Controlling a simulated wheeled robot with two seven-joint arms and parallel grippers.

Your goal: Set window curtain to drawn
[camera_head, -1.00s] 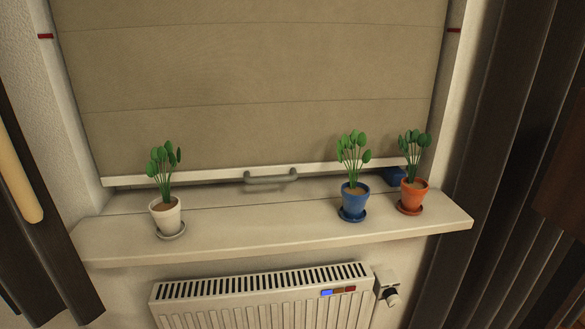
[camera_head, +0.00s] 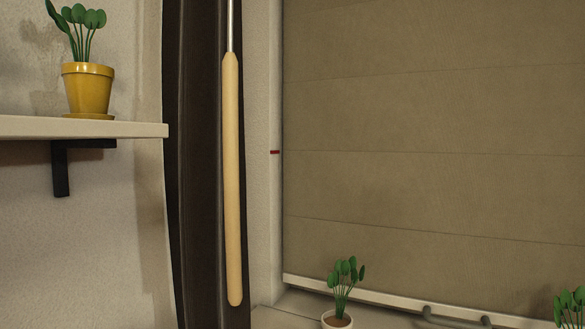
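A dark brown curtain (camera_head: 199,200) hangs bunched in a narrow strip at the left side of the window. A pale wooden wand (camera_head: 233,180) on a thin metal rod hangs upright in front of it. A beige blind (camera_head: 430,130) covers the window to the right, with a white bottom bar (camera_head: 390,300) and a grey handle (camera_head: 455,319) at the lower edge of the view. Neither of my grippers shows in the view.
A white shelf (camera_head: 80,127) on a black bracket (camera_head: 62,170) juts from the wall left of the curtain, with a yellow potted plant (camera_head: 88,88) on it. A plant in a white pot (camera_head: 337,319) stands on the sill below the blind. A red mark (camera_head: 275,152) is on the window frame.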

